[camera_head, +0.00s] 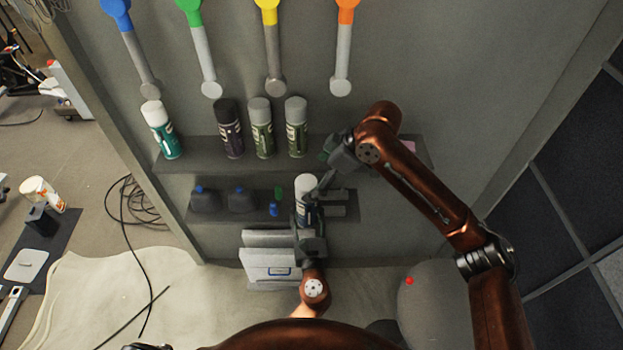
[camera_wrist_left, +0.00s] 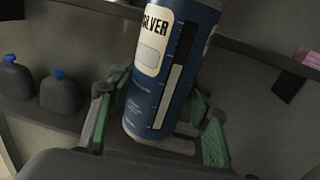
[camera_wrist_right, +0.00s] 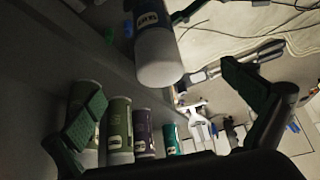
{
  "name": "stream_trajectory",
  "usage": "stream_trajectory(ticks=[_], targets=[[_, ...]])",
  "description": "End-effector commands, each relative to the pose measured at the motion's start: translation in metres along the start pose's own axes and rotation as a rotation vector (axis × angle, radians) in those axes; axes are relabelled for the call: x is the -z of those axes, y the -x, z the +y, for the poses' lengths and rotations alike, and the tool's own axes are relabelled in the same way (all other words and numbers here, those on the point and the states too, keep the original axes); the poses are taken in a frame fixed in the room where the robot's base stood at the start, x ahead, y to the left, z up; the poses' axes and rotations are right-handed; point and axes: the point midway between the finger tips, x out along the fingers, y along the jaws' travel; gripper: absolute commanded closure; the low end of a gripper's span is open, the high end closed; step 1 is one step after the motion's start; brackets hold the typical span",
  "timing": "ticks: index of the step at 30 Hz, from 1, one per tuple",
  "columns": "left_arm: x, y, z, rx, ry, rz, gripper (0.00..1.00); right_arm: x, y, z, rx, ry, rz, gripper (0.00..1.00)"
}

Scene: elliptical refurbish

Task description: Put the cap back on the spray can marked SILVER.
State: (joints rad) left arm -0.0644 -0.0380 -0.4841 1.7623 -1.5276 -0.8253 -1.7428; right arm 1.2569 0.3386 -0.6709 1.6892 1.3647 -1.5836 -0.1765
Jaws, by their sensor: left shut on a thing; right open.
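The blue spray can (camera_head: 308,214) marked SILVER stands upright in front of the lower shelf, held by my left gripper (camera_head: 307,222). In the left wrist view its label (camera_wrist_left: 160,75) shows between the green-padded fingers (camera_wrist_left: 156,125), and its top is out of frame. A pale grey-white cap (camera_head: 305,184) sits at the can's top. In the right wrist view the cap (camera_wrist_right: 158,57) covers the can's end; I cannot tell whether it is fully seated. My right gripper (camera_head: 325,182) is open beside the cap, and its spread fingers (camera_wrist_right: 172,100) hold nothing.
The upper shelf (camera_head: 190,158) holds several spray cans, including a teal one (camera_head: 160,128) and a dark one (camera_head: 230,128). Pale boxes (camera_head: 270,265) stand below.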

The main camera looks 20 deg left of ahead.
Motion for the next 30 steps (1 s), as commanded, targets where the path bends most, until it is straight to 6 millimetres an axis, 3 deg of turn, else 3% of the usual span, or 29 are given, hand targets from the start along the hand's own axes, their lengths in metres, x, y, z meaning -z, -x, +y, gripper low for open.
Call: stream_trajectory(ticks=[16,30], targets=[[-0.001,0.0,0.0,0.0,0.001,-0.002,0.99,0.0,0.03,0.0,-0.001,0.0,0.0,0.0],[-0.001,0.0,0.0,0.0,0.001,-0.002,0.99,0.0,0.033,0.0,0.0,0.0,0.0,0.0]])
